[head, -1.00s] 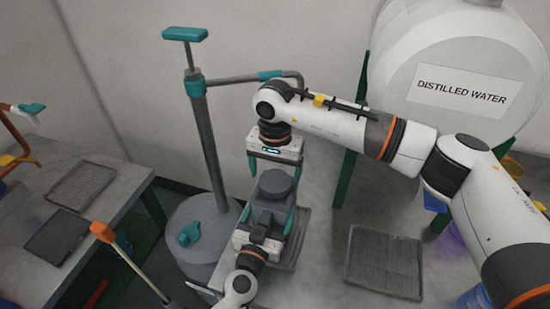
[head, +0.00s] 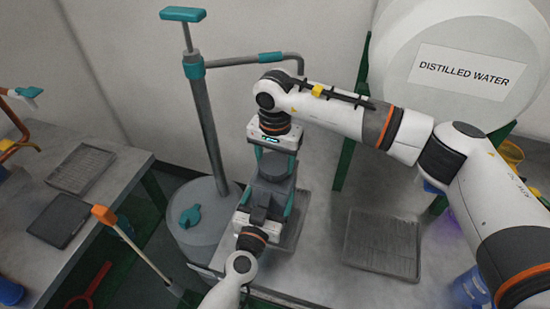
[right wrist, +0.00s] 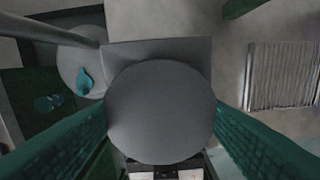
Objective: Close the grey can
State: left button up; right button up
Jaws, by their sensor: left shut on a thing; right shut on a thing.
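The grey can (head: 267,194) stands on a tray on the workbench, in the middle of the head view. Its round dark grey lid (head: 273,167) is on top and fills the centre of the right wrist view (right wrist: 160,110). My right gripper (head: 275,160) comes from above, with its teal fingers on either side of the lid, shut on it. My left gripper (head: 266,201) is low at the front, its teal fingers shut around the can's body. The grippers hide much of the can, and I cannot tell how tightly the lid sits.
A grey drum (head: 205,235) with a teal-handled pump (head: 205,120) stands left of the can. A ridged tray (head: 383,245) lies to the right. The white distilled water tank (head: 465,75) is behind. A second bench (head: 110,190) stands at the left.

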jog(key=m, duration=3)
jog(key=o, duration=1.1)
jog(key=shift+f, duration=0.1)
jog(key=shift+o, duration=0.2)
notch_tip(320, 180, up, 12)
